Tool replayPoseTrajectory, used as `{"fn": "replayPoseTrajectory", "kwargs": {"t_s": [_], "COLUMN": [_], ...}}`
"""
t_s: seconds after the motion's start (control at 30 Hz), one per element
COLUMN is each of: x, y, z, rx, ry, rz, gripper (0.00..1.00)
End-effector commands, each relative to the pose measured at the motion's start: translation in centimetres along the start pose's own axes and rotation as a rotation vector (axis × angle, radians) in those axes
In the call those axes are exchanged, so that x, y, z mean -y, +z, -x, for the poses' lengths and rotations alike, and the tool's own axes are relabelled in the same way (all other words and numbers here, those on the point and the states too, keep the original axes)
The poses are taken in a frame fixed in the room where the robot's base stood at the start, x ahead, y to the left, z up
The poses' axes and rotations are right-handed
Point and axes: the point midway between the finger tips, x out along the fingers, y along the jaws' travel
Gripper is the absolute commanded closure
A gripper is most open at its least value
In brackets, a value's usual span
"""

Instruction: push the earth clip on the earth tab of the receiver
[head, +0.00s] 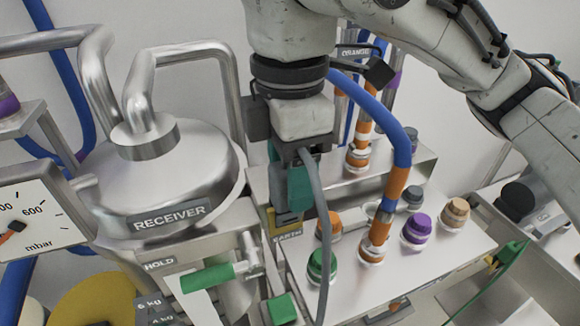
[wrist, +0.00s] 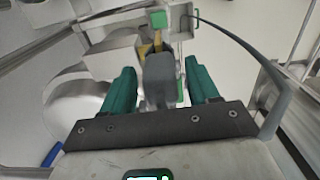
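My gripper (wrist: 160,72) has two teal fingers, one on each side of a grey block (wrist: 160,80), which looks like the earth clip. Narrow gaps seem to show beside the block, so I cannot tell whether the fingers grip it. In the head view my gripper (head: 288,205) points down just above the yellow EARTH label (head: 287,234), beside the receiver (head: 165,185). A grey cable (head: 322,225) runs down from the gripper. The earth tab is not clear; a yellow piece (wrist: 149,47) shows just beyond the block in the wrist view. Contact between clip and tab is hidden.
A green-handled HOLD valve (head: 208,277) and a green block (head: 282,308) stand in front. To the right, a panel carries a green connector (head: 322,264), a purple one (head: 416,229) and a blue hose (head: 390,120) ending in an orange plug (head: 375,240). Space there is tight.

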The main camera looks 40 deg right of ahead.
Motion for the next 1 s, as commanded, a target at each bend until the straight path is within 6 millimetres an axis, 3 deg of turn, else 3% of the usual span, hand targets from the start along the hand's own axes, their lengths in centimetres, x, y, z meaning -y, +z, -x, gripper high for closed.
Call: {"fn": "replayPoseTrajectory", "kwargs": {"t_s": [0.1,0.47,0.8,1.0], "x": [0.0,-0.1,-0.1,-0.1], "y": [0.0,0.0,0.0,0.0], "z": [0.0,1.0,7.2,9.9], "rx": [0.0,0.0,0.002,0.001], "ry": [0.001,0.004,0.005,0.002], "rz": [0.0,-0.001,-0.002,-0.002], "gripper": [0.3,0.3,0.3,0.3]}}
